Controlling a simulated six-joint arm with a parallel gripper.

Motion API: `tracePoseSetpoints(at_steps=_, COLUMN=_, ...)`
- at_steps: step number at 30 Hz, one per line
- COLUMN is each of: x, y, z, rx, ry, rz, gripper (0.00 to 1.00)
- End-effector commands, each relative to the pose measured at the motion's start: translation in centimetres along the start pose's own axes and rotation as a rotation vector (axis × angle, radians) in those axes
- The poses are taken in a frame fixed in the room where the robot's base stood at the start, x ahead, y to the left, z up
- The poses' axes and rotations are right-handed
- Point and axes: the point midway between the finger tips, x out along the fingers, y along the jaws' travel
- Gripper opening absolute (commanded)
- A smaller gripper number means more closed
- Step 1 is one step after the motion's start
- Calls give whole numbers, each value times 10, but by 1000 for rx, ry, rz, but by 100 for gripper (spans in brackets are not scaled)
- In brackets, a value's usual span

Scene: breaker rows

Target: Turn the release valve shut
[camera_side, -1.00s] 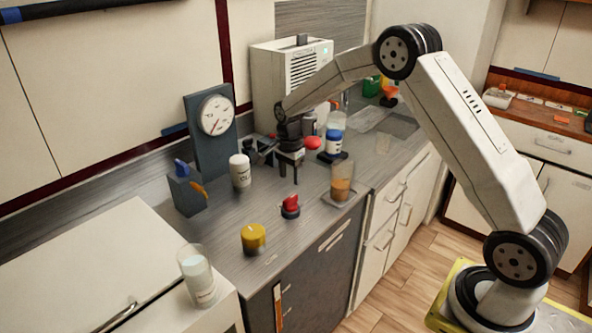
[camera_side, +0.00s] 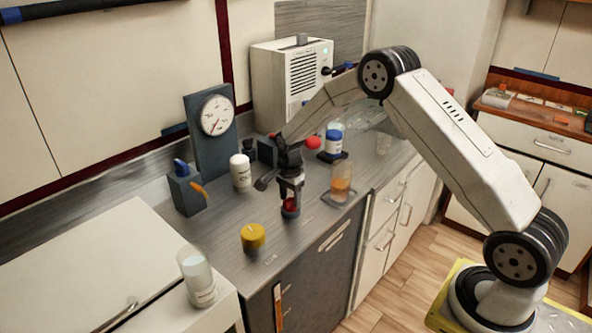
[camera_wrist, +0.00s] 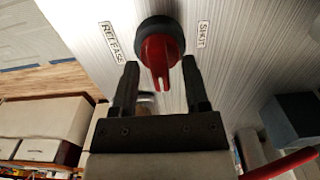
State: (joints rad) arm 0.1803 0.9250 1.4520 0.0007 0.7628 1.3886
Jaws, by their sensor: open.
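The release valve (camera_wrist: 158,45) is a red handle on a round dark base. In the wrist view its narrow red pointer points toward my gripper, between a RELEASE label (camera_wrist: 111,42) on the left and a SHUT label (camera_wrist: 203,34) on the right. My gripper (camera_wrist: 160,68) is open, with one finger on each side of the red handle. I cannot tell whether either finger touches it. In the side view my gripper (camera_side: 291,199) is directly over the valve (camera_side: 290,211) and hides part of it.
A yellow knob (camera_side: 253,236) stands left of the valve, and an amber-filled beaker (camera_side: 341,185) stands to its right. Behind are a white bottle (camera_side: 240,172), a gauge panel (camera_side: 207,150) and a block with a blue lever (camera_side: 186,190). The counter's front edge is close.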

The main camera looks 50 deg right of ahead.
Motion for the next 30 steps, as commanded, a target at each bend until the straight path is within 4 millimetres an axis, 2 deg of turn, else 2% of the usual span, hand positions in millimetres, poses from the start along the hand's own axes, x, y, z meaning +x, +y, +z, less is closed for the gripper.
tracePoseSetpoints(at_steps=8, x=2, y=0, z=0, rx=0, ry=0, rz=-1, gripper=59)
tracePoseSetpoints(at_steps=10, x=2, y=0, z=0, rx=0, ry=0, rz=0, gripper=43)
tracePoseSetpoints(at_steps=14, x=2, y=0, z=0, rx=0, ry=0, rz=0, gripper=2)
tracePoseSetpoints(at_steps=30, x=2, y=0, z=0, rx=-61, ry=0, rz=0, gripper=0)
